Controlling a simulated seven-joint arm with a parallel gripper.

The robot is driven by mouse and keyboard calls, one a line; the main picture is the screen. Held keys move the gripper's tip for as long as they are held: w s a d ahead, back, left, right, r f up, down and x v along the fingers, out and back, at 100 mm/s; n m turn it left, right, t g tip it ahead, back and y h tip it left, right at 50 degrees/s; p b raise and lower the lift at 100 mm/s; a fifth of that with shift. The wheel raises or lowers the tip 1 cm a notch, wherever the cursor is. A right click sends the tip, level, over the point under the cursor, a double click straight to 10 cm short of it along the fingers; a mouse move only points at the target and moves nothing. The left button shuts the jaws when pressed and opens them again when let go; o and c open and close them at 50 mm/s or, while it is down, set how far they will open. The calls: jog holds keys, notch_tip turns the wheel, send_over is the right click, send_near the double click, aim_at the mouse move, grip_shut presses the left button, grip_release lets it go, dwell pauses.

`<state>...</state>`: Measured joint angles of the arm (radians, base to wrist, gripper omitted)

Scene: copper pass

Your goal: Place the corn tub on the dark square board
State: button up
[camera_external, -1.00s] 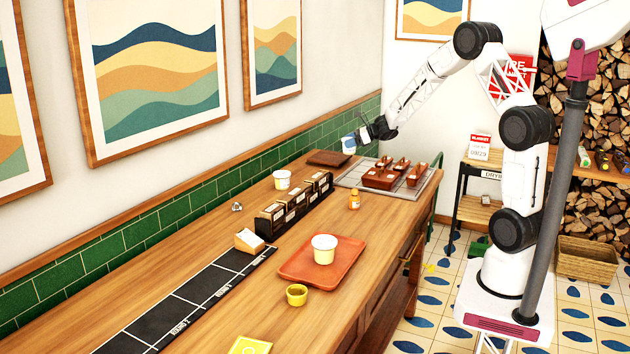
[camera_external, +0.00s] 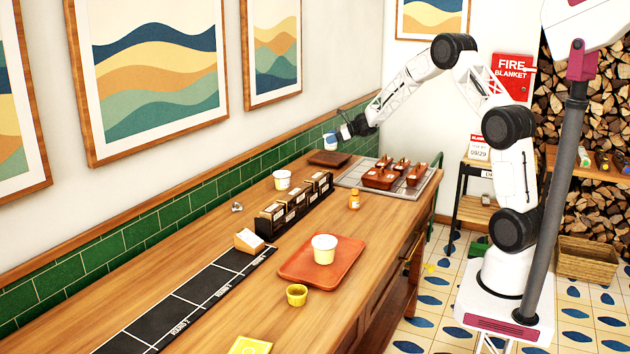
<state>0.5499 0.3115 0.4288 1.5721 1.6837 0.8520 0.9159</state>
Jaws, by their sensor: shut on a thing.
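My gripper (camera_external: 342,134) is shut on a small blue-and-white tub (camera_external: 330,142), at the far end of the counter. The tub is held in the air, slightly tilted, above the dark square board (camera_external: 329,159); a gap shows between them. The board lies flat near the tiled wall with nothing on it. The held tub's label is too small to read, so I cannot confirm corn on it. Two other pale tubs stand on the counter: one (camera_external: 282,180) near the wall and one (camera_external: 323,250) on the orange tray (camera_external: 294,266).
A grey grid tray (camera_external: 348,181) with several brown dishes (camera_external: 380,178) lies right of the board. Dark boxes (camera_external: 272,222) line the counter's middle. A small orange bottle (camera_external: 354,200) and a yellow cup (camera_external: 297,295) stand nearer. The tiled wall (camera_external: 235,204) runs close behind the board.

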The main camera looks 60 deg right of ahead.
jog(key=shift+w+d, duration=0.15)
jog(key=shift+w, duration=0.15)
jog(key=shift+f, duration=0.1)
jog(key=shift+f, duration=1.7)
jog(key=shift+f, duration=0.1)
jog(key=o, duration=0.9)
jog(key=shift+o, duration=0.2)
jog(key=shift+s+d+r, duration=0.25)
jog(key=shift+s+r, duration=0.15)
jog(key=shift+s, duration=0.15)
jog(key=v, duration=1)
jog(key=shift+s, duration=0.3)
jog(key=shift+d+r, duration=0.1)
